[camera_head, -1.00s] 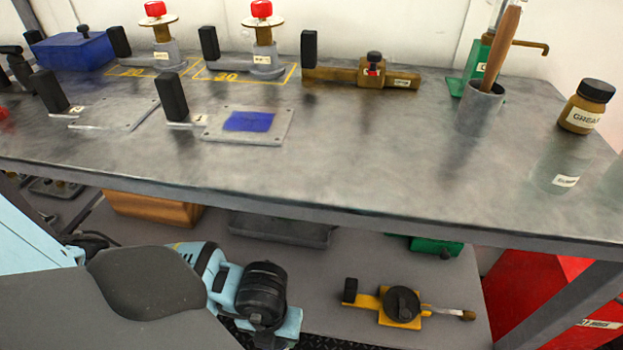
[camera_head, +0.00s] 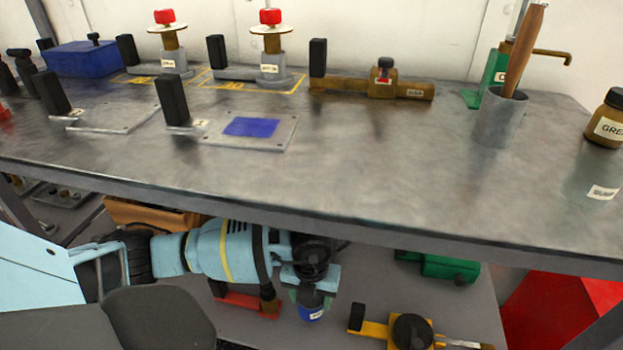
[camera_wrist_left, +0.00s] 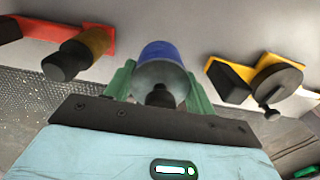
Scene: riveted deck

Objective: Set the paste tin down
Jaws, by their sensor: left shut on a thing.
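The paste tin (camera_head: 311,313) is a small blue tin with a white label, in front of the lower shelf (camera_head: 340,270) in the head view. My left gripper (camera_head: 311,297) comes in from the left below the table edge, pointing down, and is shut on the tin. In the left wrist view the tin (camera_wrist_left: 160,54) sits between the two green fingers of the gripper (camera_wrist_left: 160,88), its grey end towards the camera. I cannot tell whether the tin touches the shelf. My right gripper is not in view.
A red tool with a brown and black knob (camera_wrist_left: 82,52) lies left of the tin, and a yellow tool with a black disc (camera_head: 411,330) lies right. A green tool (camera_head: 438,266) is further back. The workbench top (camera_head: 330,185) overhangs the shelf.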

